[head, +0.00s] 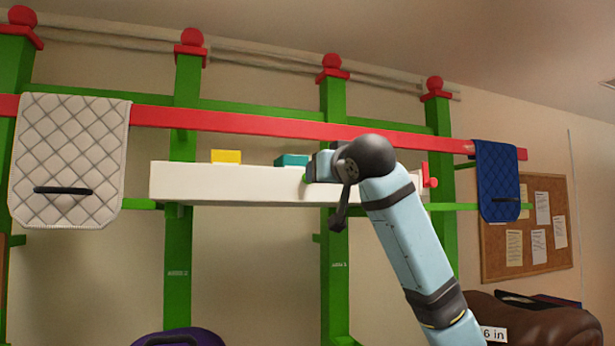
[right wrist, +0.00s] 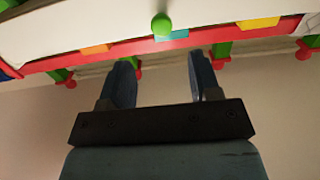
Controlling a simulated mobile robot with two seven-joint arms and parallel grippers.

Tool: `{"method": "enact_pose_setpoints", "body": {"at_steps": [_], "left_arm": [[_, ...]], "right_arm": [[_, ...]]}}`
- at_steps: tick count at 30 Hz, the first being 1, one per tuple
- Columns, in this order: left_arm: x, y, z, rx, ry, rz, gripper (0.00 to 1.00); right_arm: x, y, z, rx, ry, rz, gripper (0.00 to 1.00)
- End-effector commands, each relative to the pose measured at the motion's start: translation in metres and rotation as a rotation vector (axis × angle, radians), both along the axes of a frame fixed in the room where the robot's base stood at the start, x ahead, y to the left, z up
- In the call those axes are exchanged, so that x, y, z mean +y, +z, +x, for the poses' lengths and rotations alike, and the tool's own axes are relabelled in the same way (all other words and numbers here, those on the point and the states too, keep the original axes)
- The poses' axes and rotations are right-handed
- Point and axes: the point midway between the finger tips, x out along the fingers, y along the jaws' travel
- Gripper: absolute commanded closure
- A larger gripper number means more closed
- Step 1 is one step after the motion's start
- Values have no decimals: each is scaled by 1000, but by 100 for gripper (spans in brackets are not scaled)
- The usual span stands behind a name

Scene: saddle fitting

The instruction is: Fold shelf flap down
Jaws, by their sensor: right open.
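The white shelf flap (head: 235,184) is a long board with its broad face toward me, upright as far as I can tell. It also shows across the top of the right wrist view (right wrist: 80,22). A green knob (right wrist: 162,24) is on it, showing just past and between my fingertips. My right gripper (right wrist: 161,68) is open and empty, apart from the knob. In the head view, my right wrist covers the right part of the flap and most of the gripper. My left gripper is in neither view.
A yellow box (head: 226,156) and a teal box (head: 291,160) show above the flap's top edge. A red rail (head: 250,124) runs above, with a white quilted pad (head: 70,150) and a blue pad (head: 497,175) hung on it. Green posts (head: 178,260) stand behind. A brown saddle (head: 540,325) is lower right.

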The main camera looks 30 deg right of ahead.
Motion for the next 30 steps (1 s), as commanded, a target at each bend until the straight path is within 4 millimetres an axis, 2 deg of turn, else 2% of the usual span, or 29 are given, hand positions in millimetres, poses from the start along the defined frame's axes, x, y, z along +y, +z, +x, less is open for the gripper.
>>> {"method": "enact_pose_setpoints", "body": {"at_steps": [3,9,15,27,28,30], "left_arm": [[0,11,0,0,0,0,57],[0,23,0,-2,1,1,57],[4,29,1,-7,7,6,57],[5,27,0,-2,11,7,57],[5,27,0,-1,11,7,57],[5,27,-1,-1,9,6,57]], "right_arm": [[-7,3,27,4,-2,1,43],[-16,3,66,2,-1,0,43],[-21,1,91,1,0,-1,43],[-23,0,98,-1,1,-1,43],[-23,0,98,-1,1,-1,47],[-23,0,98,-1,1,-1,63]]}}
